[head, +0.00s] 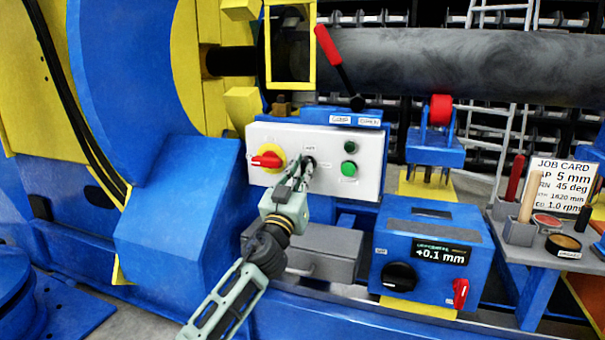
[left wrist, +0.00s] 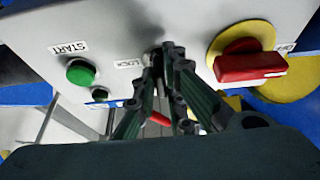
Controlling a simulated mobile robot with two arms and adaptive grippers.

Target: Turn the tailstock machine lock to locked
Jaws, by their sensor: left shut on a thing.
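The machine lock (head: 309,160) is a small dark part on the front of the white control panel (head: 372,173). It is mostly hidden by my left gripper (head: 300,170), whose fingers reach up to it from below. In the left wrist view the fingers of the left gripper (left wrist: 164,58) are closed together on the dark lock (left wrist: 152,56), beside the label LOCK (left wrist: 129,64). Which way the lock is turned cannot be told. My right gripper is not in view.
A red rotary switch on a yellow disc (head: 266,161) is left of the lock. Green buttons (head: 348,168) are to the right. A red-handled lever (head: 328,46) rises above the panel. A blue box with a display (head: 432,255) stands lower right. A grey drawer box (head: 315,253) is below.

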